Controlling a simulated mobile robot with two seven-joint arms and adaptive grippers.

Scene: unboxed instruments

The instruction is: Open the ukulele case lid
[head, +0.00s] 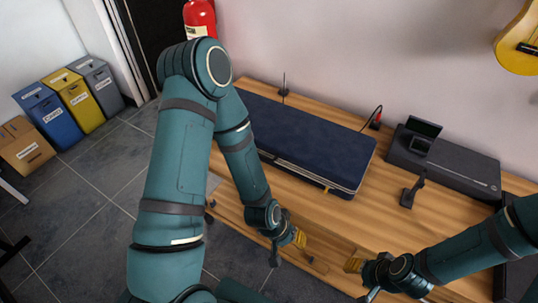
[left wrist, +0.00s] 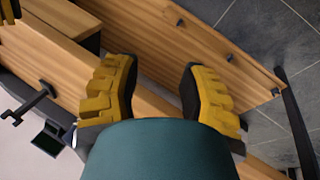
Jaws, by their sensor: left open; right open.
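The ukulele case (head: 310,135) is a long, flat dark blue box lying on the wooden bench, with its lid down. A small yellow latch shows on its front edge near the right end. My left gripper (head: 298,238) is in front of the case, below its front edge and apart from it. In the left wrist view its yellow fingers (left wrist: 160,64) are spread with nothing between them. My right gripper (head: 354,262) is open by the bench's front, right of the left one and apart from the case. My left arm hides part of the case's left end.
The wooden bench (head: 320,210) has bare room in front of the case. A black stand (head: 411,190) and a dark grey case (head: 450,165) are to the right. A guitar (head: 518,45) hangs on the wall. Bins (head: 75,98) stand at far left.

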